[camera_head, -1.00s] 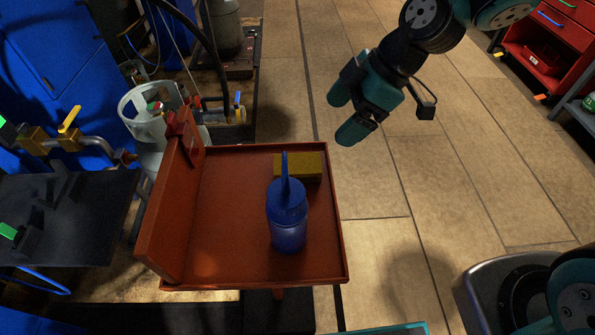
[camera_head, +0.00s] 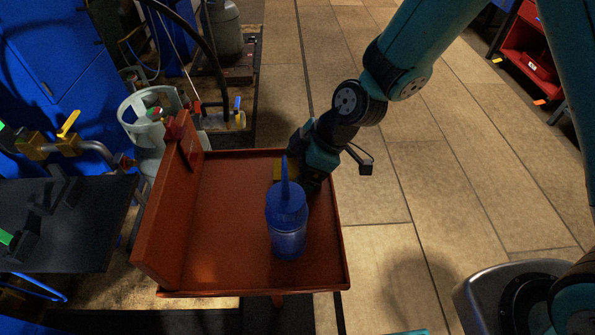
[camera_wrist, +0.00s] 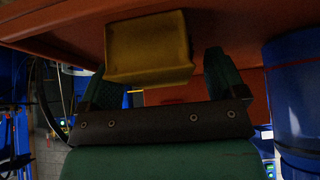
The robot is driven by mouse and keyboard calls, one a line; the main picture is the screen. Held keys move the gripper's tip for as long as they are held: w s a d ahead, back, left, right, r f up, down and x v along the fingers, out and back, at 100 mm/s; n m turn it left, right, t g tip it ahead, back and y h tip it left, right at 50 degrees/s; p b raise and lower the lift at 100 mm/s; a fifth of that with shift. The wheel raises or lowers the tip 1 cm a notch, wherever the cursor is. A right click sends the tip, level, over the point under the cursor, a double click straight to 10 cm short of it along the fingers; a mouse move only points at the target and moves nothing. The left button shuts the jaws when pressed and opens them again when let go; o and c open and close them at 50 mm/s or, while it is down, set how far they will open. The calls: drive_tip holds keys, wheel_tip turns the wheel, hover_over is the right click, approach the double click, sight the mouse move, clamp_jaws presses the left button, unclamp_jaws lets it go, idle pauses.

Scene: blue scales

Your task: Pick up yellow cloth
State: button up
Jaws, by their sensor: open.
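The yellow cloth, a folded block-like piece (camera_head: 279,170), lies on the red tray table (camera_head: 225,215) near its far edge. In the head view it is mostly hidden behind my gripper (camera_head: 305,172) and the blue bottle. In the wrist view the yellow cloth (camera_wrist: 148,48) shows just ahead of and between the two fingers of my gripper (camera_wrist: 165,75), a little left of their middle. The fingers are apart, with no visible grip on the cloth. I cannot tell whether either finger touches it.
A blue squeeze bottle (camera_head: 287,225) with a tall spout stands upright on the tray, close in front of my gripper; it is at the right in the wrist view (camera_wrist: 298,95). The tray has a raised red panel (camera_head: 168,215) on its left. The tray's left half is clear.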

drive_tip(key=c, duration=1)
drive_tip(key=shift+r, duration=0.15)
